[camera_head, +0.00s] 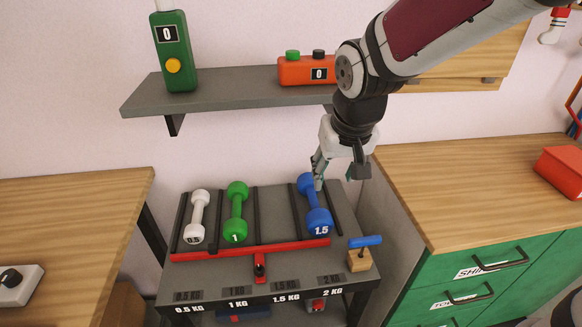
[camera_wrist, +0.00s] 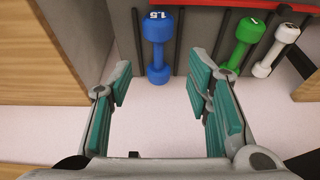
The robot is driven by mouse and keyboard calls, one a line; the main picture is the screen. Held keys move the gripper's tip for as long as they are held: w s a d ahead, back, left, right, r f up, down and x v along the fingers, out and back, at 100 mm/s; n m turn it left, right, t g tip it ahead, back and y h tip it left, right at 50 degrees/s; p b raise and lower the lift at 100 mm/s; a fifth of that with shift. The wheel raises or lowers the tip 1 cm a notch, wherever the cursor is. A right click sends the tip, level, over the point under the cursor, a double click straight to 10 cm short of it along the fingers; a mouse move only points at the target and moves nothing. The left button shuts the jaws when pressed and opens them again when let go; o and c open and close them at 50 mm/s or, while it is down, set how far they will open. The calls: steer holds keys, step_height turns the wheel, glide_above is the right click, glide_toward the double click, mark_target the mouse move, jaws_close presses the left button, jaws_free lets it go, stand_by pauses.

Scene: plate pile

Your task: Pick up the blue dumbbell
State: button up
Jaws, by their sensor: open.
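The blue dumbbell (camera_head: 315,208), marked 1.5, lies in the right part of the sloped dumbbell rack (camera_head: 271,214). In the wrist view the blue dumbbell (camera_wrist: 158,50) is upright in the picture, beyond and between the two fingers. My gripper (camera_head: 337,172) is over the dumbbell's far end in the head view, with one finger overlapping that end. In the wrist view my gripper (camera_wrist: 163,95) has its teal-padded fingers wide apart with nothing between the pads. Whether a finger touches the dumbbell cannot be told.
A green dumbbell (camera_head: 236,211) and a white dumbbell (camera_head: 197,217) lie to the left in the rack, between dark dividers. A grey shelf (camera_head: 228,93) hangs above. A wooden counter (camera_head: 480,180) stands right. A small blue-handled wooden block (camera_head: 360,259) sits at the rack's front right.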

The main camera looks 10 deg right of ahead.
steer(key=h+b, duration=0.2)
steer(key=b, duration=0.2)
glide_toward(313, 200)
steer(key=shift+n+t, duration=0.3)
steer(key=shift+t, duration=0.1)
steer(key=f+b, duration=0.1)
steer(key=f, duration=0.2)
steer(key=f+b, duration=0.1)
steer(key=shift+w+d+f+b, duration=0.2)
steer(key=shift+w+b, duration=0.1)
steer(key=shift+w, duration=0.05)
steer(key=shift+d+b+x, duration=0.1)
steer(key=shift+b+x, duration=0.4)
steer(key=shift+x, duration=0.95)
steer(key=shift+d+b+x, duration=0.15)
steer(key=shift+b+x, duration=0.3)
steer(key=shift+x, duration=1.05)
steer(key=shift+r, duration=0.1)
jaws_close()
steer(key=shift+w+r, duration=0.1)
steer(key=shift+w, duration=0.05)
